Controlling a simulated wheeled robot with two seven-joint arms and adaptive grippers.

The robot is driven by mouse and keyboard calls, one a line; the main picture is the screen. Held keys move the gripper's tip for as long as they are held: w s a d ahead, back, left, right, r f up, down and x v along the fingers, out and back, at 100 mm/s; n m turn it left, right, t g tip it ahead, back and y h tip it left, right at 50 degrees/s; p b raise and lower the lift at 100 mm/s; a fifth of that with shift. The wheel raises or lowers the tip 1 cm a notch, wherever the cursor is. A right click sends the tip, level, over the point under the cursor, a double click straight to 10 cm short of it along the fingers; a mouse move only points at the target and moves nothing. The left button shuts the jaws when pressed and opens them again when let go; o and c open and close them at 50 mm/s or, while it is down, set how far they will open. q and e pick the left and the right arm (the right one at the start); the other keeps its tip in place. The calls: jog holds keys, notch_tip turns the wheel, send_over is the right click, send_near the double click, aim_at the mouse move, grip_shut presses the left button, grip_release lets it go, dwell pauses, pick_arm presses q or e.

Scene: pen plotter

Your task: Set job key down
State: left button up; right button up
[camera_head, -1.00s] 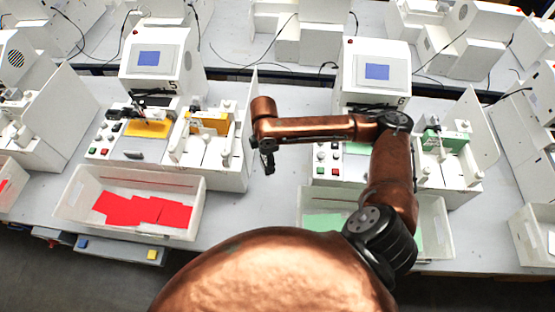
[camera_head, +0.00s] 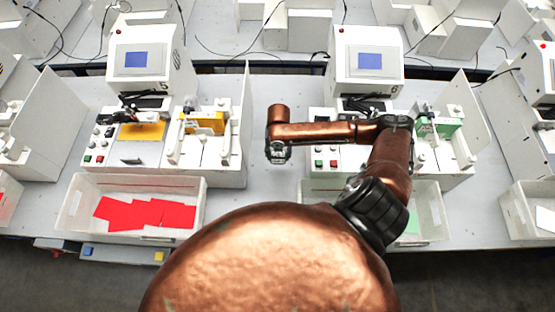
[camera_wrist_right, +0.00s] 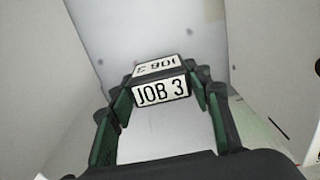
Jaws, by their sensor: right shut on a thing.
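The job key is a block with white plates reading "JOB 3" (camera_wrist_right: 162,92). It sits between the green-lined fingers of my right gripper (camera_wrist_right: 165,78), which is shut on it. In the head view my right gripper (camera_head: 278,154) hangs in the gap between station 5 and station 6, just left of station 6's button panel. The key is too small there to make out clearly. In the wrist view a pale surface shows beyond the key; I cannot tell whether the key touches it. My left gripper is not in view.
Station 5 (camera_head: 140,58) has a yellow plate (camera_head: 142,131) and a bin (camera_head: 190,190) of red sheets in front. Station 6 (camera_head: 367,62) has a green part (camera_head: 447,126) and a bin (camera_head: 437,205) partly behind my arm. Bare table (camera_head: 262,185) lies between them.

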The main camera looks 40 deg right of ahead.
aim_at(278, 161)
jog(key=shift+f, duration=2.55)
jog(key=shift+f, duration=0.15)
jog(key=o, duration=1.1)
notch_tip(278, 161, up, 12)
jog(key=shift+r, duration=0.15)
